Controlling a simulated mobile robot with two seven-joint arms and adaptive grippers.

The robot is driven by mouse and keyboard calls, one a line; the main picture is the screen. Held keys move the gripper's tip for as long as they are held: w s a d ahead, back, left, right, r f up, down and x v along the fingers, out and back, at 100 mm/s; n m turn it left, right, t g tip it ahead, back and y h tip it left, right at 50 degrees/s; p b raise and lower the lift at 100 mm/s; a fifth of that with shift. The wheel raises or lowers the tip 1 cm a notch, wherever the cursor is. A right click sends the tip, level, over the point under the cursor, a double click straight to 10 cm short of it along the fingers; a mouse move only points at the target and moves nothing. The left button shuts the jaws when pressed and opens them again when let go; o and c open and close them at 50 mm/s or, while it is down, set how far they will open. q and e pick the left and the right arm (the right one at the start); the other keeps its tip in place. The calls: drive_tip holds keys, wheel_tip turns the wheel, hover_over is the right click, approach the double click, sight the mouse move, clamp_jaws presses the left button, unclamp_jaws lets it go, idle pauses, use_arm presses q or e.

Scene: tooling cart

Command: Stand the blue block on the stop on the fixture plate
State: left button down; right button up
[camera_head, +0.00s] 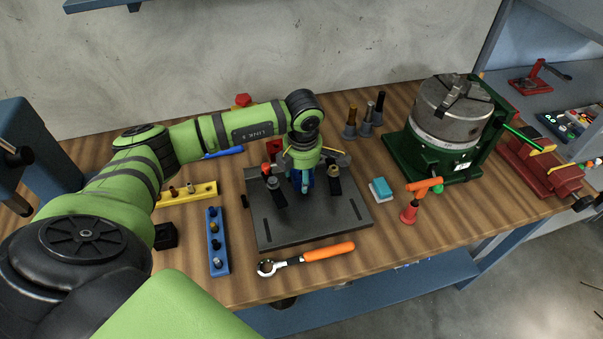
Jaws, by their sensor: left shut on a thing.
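My left gripper (305,184) points down over the middle of the dark fixture plate (308,222). It is shut on a blue block (309,181), of which only a small part shows between the fingers. The gripper and wrist hide most of the block and the plate area beneath it. I cannot tell whether the block touches the plate. Black clamps with knobs stand on the plate on both sides of the gripper. A red piece (274,147) shows at the plate's back left. I cannot make out the stop for certain. My right gripper is not in view.
An orange-handled wrench (318,253) lies in front of the plate. Blue (212,262) and yellow (203,189) pin racks are at left. A blue-and-white block (381,189), an orange-red tool (409,213) and a chuck on a green base (452,112) are at right.

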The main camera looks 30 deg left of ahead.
use_arm(q)
drive_tip(key=shift+f+b, duration=1.1)
drive_tip(key=shift+b, duration=0.3)
idle(2.2)
idle(0.3)
drive_tip(key=shift+c, duration=1.5)
unclamp_jaws()
drive_tip(key=o, duration=0.3)
drive_tip(key=shift+r, duration=0.1)
drive_tip(key=shift+r+p, duration=1.7)
drive_tip(key=shift+r, duration=1.25)
